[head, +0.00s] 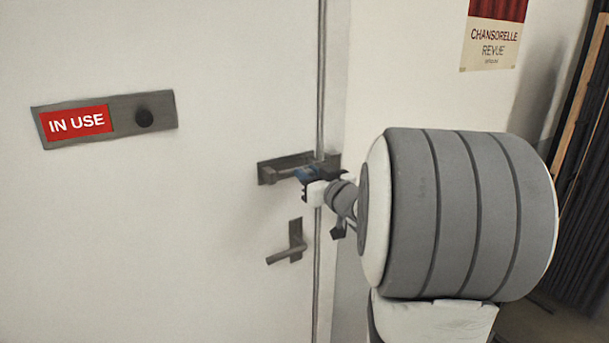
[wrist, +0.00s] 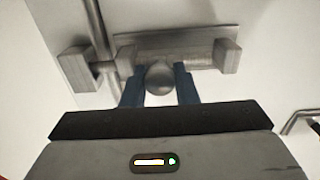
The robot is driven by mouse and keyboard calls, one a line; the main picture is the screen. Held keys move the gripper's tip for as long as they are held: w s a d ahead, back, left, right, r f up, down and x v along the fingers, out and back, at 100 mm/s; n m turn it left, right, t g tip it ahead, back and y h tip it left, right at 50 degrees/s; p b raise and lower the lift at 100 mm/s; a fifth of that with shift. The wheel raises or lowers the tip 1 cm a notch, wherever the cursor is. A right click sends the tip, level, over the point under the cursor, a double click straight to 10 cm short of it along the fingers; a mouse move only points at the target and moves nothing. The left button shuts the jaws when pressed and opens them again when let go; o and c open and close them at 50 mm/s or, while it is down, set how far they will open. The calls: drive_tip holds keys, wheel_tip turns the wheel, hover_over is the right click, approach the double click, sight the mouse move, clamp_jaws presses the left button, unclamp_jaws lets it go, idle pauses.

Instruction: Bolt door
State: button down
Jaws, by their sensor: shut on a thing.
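The white door (head: 180,240) carries a grey metal slide bolt (head: 268,170) near its edge. My gripper (head: 308,174) is at the bolt. In the wrist view, the blue fingers of my gripper (wrist: 159,88) are shut on the rounded bolt knob (wrist: 160,79), one finger on each side. The bolt's bar (wrist: 104,67) spans the door-edge gap and reaches the block-shaped keeper (wrist: 75,68) on the frame side. I cannot tell how deep it sits in the keeper. The fingers partly hide the bolt's middle.
A lever handle (head: 288,253) is on the door below the bolt. A plate with a red "IN USE" sign (head: 77,123) and a dark knob (head: 144,118) is on the door at left. A poster (head: 494,40) hangs on the wall at right.

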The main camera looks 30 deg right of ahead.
drive_tip(key=shift+d+r, duration=0.1)
drive_tip(key=shift+d, duration=0.05)
drive_tip(key=c, duration=1.3)
unclamp_jaws()
drive_tip(key=shift+d, duration=0.2)
drive_tip(key=shift+c, duration=0.2)
drive_tip(key=shift+o, duration=1)
drive_tip(key=shift+a, duration=0.1)
drive_tip(key=shift+s, duration=0.2)
drive_tip(key=s+b, duration=0.1)
drive_tip(key=s, duration=0.6)
drive_tip(key=shift+s+d, duration=0.25)
drive_tip(key=shift+d, duration=0.05)
